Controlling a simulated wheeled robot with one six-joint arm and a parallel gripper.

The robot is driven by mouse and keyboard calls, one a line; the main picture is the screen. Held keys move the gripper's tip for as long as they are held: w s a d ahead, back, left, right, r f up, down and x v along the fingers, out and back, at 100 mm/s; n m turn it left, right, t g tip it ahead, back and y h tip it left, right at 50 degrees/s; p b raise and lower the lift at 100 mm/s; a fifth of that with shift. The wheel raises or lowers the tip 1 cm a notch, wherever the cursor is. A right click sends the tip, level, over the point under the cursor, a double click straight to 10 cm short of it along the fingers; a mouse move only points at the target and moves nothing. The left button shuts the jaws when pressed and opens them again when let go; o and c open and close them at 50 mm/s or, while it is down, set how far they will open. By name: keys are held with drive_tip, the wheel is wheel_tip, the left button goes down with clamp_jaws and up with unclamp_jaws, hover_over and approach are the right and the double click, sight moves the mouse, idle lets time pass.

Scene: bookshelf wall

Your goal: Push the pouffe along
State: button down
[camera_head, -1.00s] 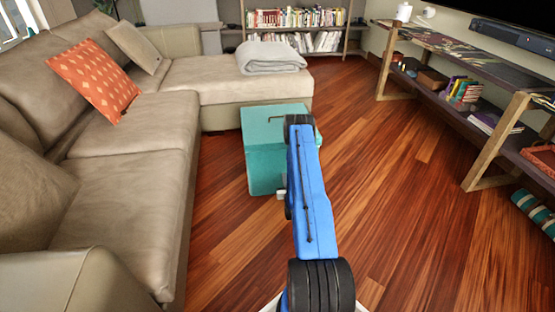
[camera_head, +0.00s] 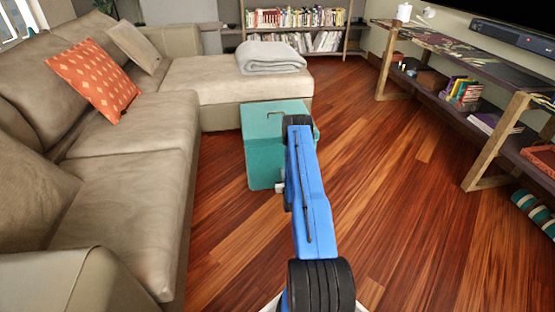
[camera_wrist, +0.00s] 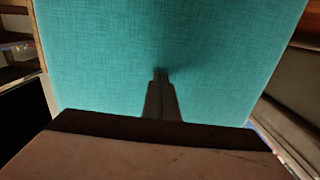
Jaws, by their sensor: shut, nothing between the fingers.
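The pouffe is a teal fabric cube (camera_head: 262,155) standing on the wood floor in the middle of the head view. My blue arm hides part of its right side. In the wrist view its teal face (camera_wrist: 110,60) fills most of the picture. My gripper (camera_wrist: 160,76) is shut and empty, its dark fingertips at the pouffe's face with a shadow beside them. They look to be touching it. In the head view the fingertips are hidden behind my arm.
A beige sofa (camera_head: 130,130) runs along the left, and its chaise (camera_head: 210,88) with a folded grey blanket (camera_head: 270,58) lies just behind the pouffe. A low shelf unit (camera_head: 470,110) stands at the right. The floor (camera_head: 390,190) between is clear. A bookcase (camera_head: 297,30) stands at the back.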

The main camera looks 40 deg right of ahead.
drive_tip(key=shift+x, duration=9.35)
drive_tip(key=s+a+r, duration=0.2)
drive_tip(key=s+a, duration=0.1)
drive_tip(key=s, duration=0.2)
drive_tip(key=shift+s, duration=0.25)
drive_tip(key=shift+r, duration=0.1)
